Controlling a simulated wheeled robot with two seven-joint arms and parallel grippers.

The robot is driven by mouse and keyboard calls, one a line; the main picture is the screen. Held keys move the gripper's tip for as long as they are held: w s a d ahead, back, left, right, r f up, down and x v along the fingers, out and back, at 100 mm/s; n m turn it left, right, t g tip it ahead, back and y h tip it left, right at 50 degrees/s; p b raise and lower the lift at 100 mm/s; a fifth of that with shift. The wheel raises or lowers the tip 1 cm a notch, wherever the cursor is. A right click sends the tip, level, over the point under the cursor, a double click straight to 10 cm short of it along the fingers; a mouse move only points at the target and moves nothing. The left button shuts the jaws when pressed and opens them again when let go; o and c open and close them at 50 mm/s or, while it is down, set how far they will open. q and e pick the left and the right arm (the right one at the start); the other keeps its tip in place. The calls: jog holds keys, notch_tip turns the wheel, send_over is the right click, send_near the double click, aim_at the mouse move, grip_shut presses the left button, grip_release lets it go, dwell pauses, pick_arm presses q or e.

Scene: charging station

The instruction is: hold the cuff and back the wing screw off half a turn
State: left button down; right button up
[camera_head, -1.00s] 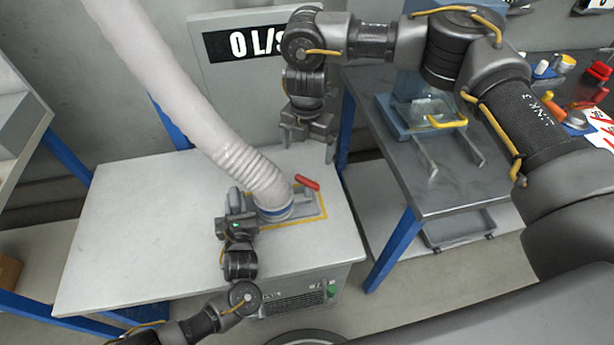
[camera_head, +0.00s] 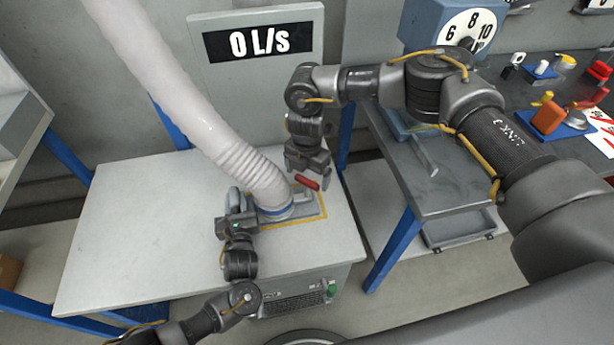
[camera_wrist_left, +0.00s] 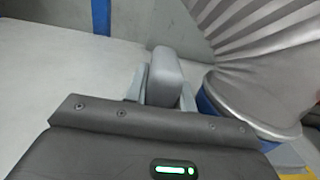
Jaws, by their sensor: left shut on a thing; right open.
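The ribbed pale hose (camera_head: 235,155) comes down to a cuff with a blue band (camera_head: 277,212) on the table; the band also shows in the left wrist view (camera_wrist_left: 206,108). My left gripper (camera_head: 236,202) is at the cuff's left side, shut on a rounded grey handle (camera_wrist_left: 165,76) beside the hose. Whether the handle joins the cuff is hidden. The red wing screw (camera_head: 308,183) lies to the right of the hose, over the grey base plate (camera_head: 312,210). My right gripper (camera_head: 308,168) is open and points down just behind and above the screw; contact cannot be told.
A yellow outline (camera_head: 322,219) surrounds the base plate on the white table (camera_head: 130,215). A panel reading 0 L/s (camera_head: 262,42) stands behind. A dark bench (camera_head: 455,185) with a blue dial device (camera_head: 425,20) is at the right. The table's left half is clear.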

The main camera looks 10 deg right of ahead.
jog(key=shift+f, duration=0.75)
jog(key=shift+c, duration=0.4)
jog(key=c, duration=0.9)
jog(key=shift+n, duration=0.3)
